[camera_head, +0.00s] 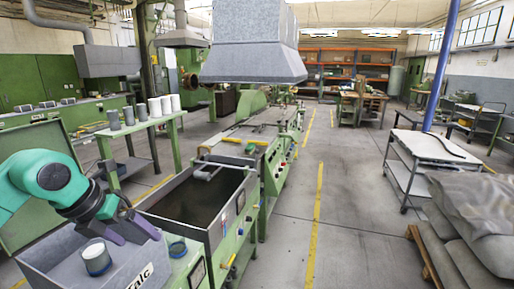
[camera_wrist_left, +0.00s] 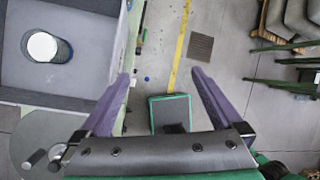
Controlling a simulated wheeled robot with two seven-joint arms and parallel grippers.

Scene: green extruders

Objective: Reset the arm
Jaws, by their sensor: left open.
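My left arm comes in from the left in the head view. Its gripper (camera_head: 138,235) has purple fingers and hangs over the grey box (camera_head: 128,272) with "alc" lettering on its side. In the left wrist view the gripper (camera_wrist_left: 162,78) is open, with nothing between its fingers. A grey can with a white top (camera_head: 95,257) stands inside the box, below the gripper and apart from it. It also shows in the left wrist view (camera_wrist_left: 43,46), left of the fingers. My right gripper is in neither view.
A green machine with an open tank (camera_head: 200,205) stands right of the box. Several grey and white cylinders (camera_head: 155,107) stand on a green bench behind. A white cart (camera_head: 428,147) and grey sacks (camera_head: 470,215) are at right. The floor aisle between is clear.

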